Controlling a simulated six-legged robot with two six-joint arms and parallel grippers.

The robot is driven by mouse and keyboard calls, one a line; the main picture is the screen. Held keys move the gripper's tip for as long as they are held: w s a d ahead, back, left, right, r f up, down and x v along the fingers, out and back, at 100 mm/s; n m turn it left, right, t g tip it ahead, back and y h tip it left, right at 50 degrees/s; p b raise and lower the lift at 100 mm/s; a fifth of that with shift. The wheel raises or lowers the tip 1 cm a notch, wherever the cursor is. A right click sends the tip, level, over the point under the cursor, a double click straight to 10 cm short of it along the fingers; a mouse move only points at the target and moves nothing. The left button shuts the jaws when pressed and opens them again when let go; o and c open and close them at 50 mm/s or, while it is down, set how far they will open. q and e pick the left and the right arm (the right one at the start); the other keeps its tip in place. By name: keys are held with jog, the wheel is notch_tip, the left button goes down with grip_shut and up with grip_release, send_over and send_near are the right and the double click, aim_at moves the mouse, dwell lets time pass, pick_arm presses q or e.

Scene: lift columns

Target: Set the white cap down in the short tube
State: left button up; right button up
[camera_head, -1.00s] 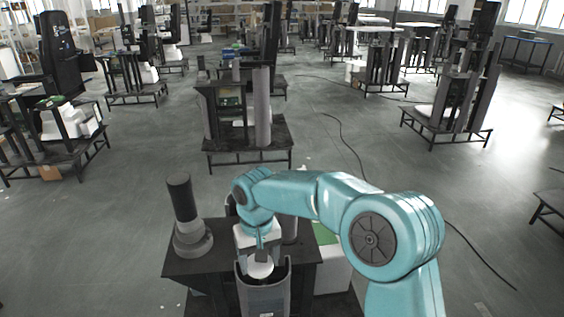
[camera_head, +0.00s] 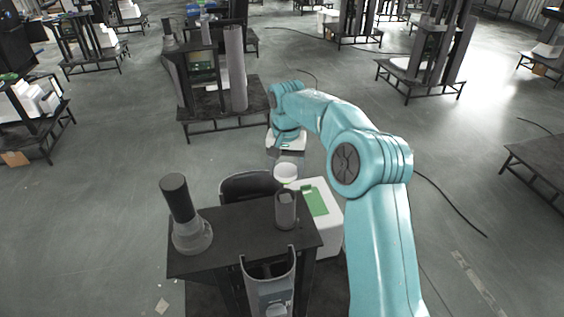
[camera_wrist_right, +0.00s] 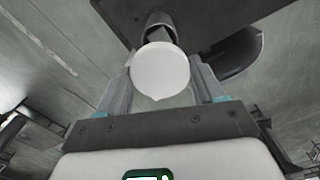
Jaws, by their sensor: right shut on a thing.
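The white cap (camera_head: 286,174) is held in my right gripper (camera_head: 287,160), above and just beyond the short tube in the head view. In the right wrist view the cap (camera_wrist_right: 160,68) is a round white disc between the two grey fingers of my right gripper (camera_wrist_right: 163,86). The short tube (camera_head: 286,212) is a small dark grey cylinder standing upright at the right side of the dark table. The short tube (camera_wrist_right: 160,22) also shows behind the cap, which partly hides it. The cap and tube look apart. My left gripper is out of view.
The dark table (camera_head: 235,235) also carries a dark cylinder on a grey flanged base (camera_head: 190,230) at left. An open-fronted grey shell (camera_head: 268,285) stands at the near edge. A white box with a green top (camera_head: 318,215) is at right; a black curved piece (camera_head: 248,184) is behind.

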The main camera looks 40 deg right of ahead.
aim_at(285, 183)
jog(key=shift+w+a+f+b, duration=0.1)
jog(key=shift+f+b, duration=0.2)
jog(key=shift+f, duration=0.2)
jog(key=shift+f+b, duration=0.35)
jog(key=shift+f, duration=0.05)
jog(key=f+b, duration=0.2)
jog(key=shift+s+f+b, duration=0.25)
jog(key=shift+s+b, duration=0.1)
jog(key=shift+s, duration=0.05)
jog(key=shift+w+f, duration=0.3)
jog(key=shift+f, duration=0.4)
jog(key=shift+s+r, duration=0.1)
jog(key=shift+s, duration=0.05)
